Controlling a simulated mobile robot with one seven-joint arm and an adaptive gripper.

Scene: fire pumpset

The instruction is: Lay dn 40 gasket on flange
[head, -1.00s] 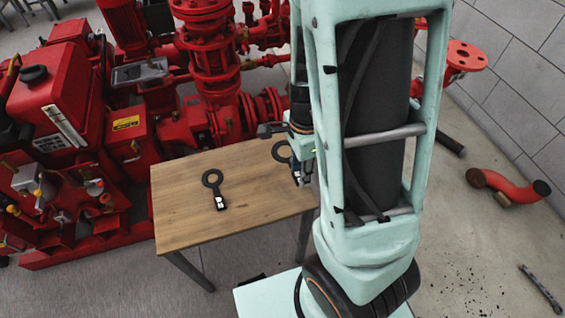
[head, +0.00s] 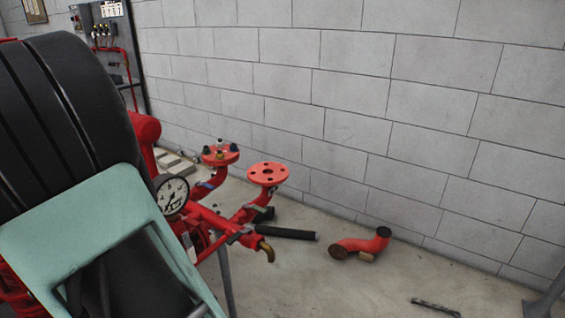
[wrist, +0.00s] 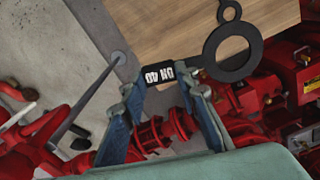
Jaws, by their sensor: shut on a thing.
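My gripper (wrist: 166,88) shows only in the wrist view. It is shut on the black handle of a gasket (wrist: 233,29), whose tag reads DN 40 upside down. The gasket's flat black ring stands out to the right of the fingers, over the wooden table's edge in the picture. In the head view, a red flange (head: 268,172) with a centre hole and bolt holes faces up on a bent red pipe. A second red flange (head: 220,153) behind it on the left has studs or caps standing on it. I cannot tell which flange is meant.
A pressure gauge (head: 171,194) and red pipes stand left of the flanges. A red elbow pipe (head: 362,244) lies on the floor near the block wall (head: 420,130). My arm covers the head view's left side.

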